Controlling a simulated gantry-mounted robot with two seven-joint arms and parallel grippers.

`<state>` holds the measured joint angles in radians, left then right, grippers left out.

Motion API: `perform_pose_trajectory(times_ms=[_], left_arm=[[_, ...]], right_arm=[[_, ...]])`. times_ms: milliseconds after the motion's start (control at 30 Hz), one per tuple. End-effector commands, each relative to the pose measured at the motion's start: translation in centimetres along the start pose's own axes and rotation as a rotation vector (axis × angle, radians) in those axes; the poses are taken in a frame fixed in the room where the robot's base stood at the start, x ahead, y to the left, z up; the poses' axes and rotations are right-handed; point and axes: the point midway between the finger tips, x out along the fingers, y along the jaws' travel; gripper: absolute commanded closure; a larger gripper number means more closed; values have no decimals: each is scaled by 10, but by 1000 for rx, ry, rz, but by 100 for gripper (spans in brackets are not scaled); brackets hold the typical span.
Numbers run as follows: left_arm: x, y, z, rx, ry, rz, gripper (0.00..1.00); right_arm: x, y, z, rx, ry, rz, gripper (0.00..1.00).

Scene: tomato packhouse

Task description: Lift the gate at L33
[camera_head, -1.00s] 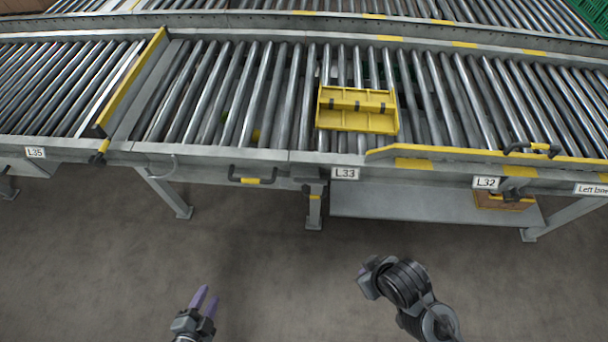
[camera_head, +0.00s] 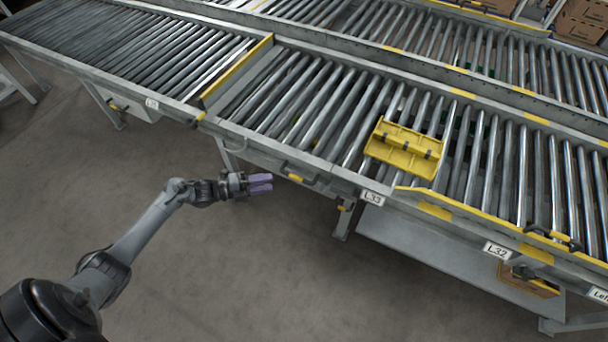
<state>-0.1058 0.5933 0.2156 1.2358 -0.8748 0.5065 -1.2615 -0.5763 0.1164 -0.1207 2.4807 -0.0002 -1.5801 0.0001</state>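The L33 label (camera_head: 372,197) is on the front rail of the near roller conveyor. A yellow ribbed piece (camera_head: 404,150), which may be the gate, lies over the rollers just behind the label. A dark handle with a yellow grip (camera_head: 297,178) sticks out from the front rail, left of the label. My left gripper (camera_head: 262,184) is in front of the rail, just left of that handle in the picture. Its two purple fingers point right, with a narrow gap between them, and hold nothing. I cannot tell whether they touch the handle. My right gripper is not in view.
A yellow-topped barrier (camera_head: 237,70) crosses the conveyor near the L35 label (camera_head: 152,104). The L32 label (camera_head: 497,250) and another dark handle (camera_head: 552,237) are on the right. Conveyor legs stand under the rail. The floor (camera_head: 230,270) in front is clear.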

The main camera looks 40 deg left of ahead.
Motion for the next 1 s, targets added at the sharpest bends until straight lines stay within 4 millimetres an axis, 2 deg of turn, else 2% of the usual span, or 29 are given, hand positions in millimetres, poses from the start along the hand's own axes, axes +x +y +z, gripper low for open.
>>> perform_pose_trajectory(times_ms=[167,600,800,1000], left_arm=[[20,-2,0,1,2,-8,61],[88,-2,0,1,2,-8,61],[104,-3,-1,1,2,-6,61],[108,-4,-1,2,1,-4,61]], right_arm=[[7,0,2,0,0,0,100],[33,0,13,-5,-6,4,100],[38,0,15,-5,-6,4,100],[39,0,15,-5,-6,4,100]])
